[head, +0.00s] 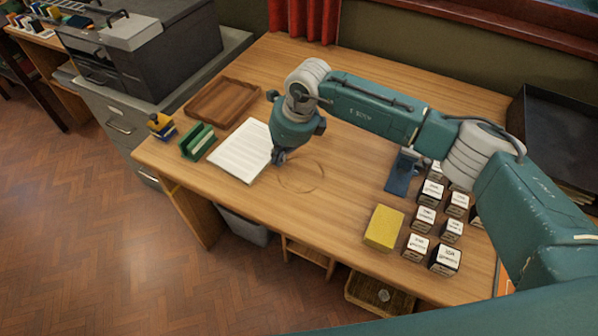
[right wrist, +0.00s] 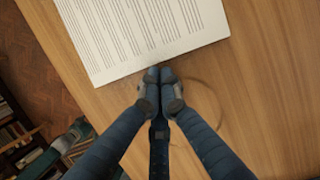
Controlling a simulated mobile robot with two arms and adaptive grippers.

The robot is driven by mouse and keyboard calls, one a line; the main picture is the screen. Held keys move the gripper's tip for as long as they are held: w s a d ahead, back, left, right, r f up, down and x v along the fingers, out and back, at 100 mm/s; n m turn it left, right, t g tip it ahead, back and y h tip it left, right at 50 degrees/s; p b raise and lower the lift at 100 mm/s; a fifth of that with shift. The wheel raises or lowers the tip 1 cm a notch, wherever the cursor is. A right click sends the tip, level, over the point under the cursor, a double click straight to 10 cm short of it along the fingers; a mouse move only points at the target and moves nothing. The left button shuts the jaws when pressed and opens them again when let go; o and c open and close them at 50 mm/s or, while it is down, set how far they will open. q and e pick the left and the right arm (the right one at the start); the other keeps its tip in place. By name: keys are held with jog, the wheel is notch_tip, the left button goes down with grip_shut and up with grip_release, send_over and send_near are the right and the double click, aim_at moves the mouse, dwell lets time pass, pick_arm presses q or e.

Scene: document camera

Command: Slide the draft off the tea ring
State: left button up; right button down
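The draft, white printed sheets (head: 240,152), lies flat on the wooden desk; it fills the top of the right wrist view (right wrist: 145,30). The tea ring (head: 324,178), a thin brown circle, shows on the bare wood right of the draft, apart from it. Part of it also shows in the right wrist view (right wrist: 218,103). My right gripper (head: 278,157) points down between draft and ring. In the right wrist view its fingertips (right wrist: 159,74) are together at the draft's edge, with nothing between them. I cannot tell whether they touch the paper. My left gripper is not in view.
A brown wooden tray (head: 222,101) and a green holder (head: 197,141) stand beside the draft. On the right are a blue device (head: 402,172), a yellow block (head: 384,228) and several labelled boxes (head: 445,257). The desk around the ring is clear.

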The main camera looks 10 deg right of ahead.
jog(key=shift+r, duration=0.35)
jog(key=shift+p+v, duration=0.75)
jog(key=shift+v, duration=0.3)
jog(key=shift+d+r+p, duration=0.1)
jog(key=shift+r+p, duration=0.25)
jog(key=shift+r, duration=0.35)
jog(key=shift+r+p, duration=0.3)
jog(key=shift+r, duration=0.3)
jog(key=shift+s+d+r, duration=0.1)
jog(key=shift+r, duration=0.1)
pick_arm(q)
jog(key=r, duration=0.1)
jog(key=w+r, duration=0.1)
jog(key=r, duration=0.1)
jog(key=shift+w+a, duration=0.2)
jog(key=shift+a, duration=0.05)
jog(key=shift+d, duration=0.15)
